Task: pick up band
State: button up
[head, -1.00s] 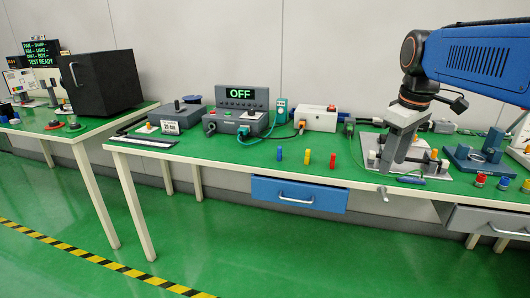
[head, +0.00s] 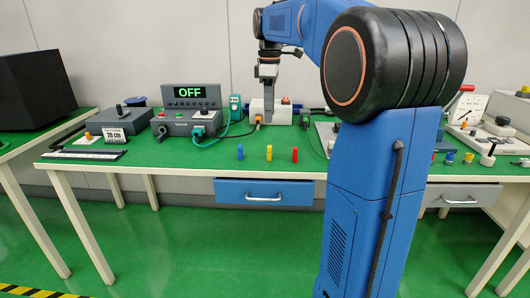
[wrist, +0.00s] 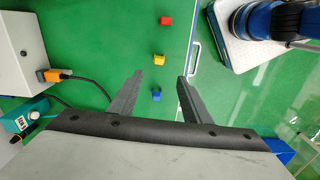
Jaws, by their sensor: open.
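I cannot make out anything that is clearly a band. Three small upright pieces stand in a row on the green bench: a blue one (head: 240,152), a yellow one (head: 269,153) and a red one (head: 295,155). My gripper (head: 268,118) points down above the bench, behind this row in the head view. In the wrist view my gripper (wrist: 161,79) is open and empty. There the blue piece (wrist: 156,96) shows between the fingers, the yellow piece (wrist: 158,60) just beyond the tips, and the red piece (wrist: 165,21) farther off.
A control box with an OFF display (head: 190,92) stands at the left. A white box with an orange plug (wrist: 58,76) and cable lies left of my gripper in the wrist view. A blue drawer (head: 264,192) is under the front edge. My arm hides part of the bench's right.

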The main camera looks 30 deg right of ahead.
aim_at(269, 146)
notch_tip(269, 146, down, 14)
jog(key=shift+w+r, duration=0.1)
jog(key=shift+r, duration=0.05)
dwell(0.5)
jog(key=c, duration=1.1)
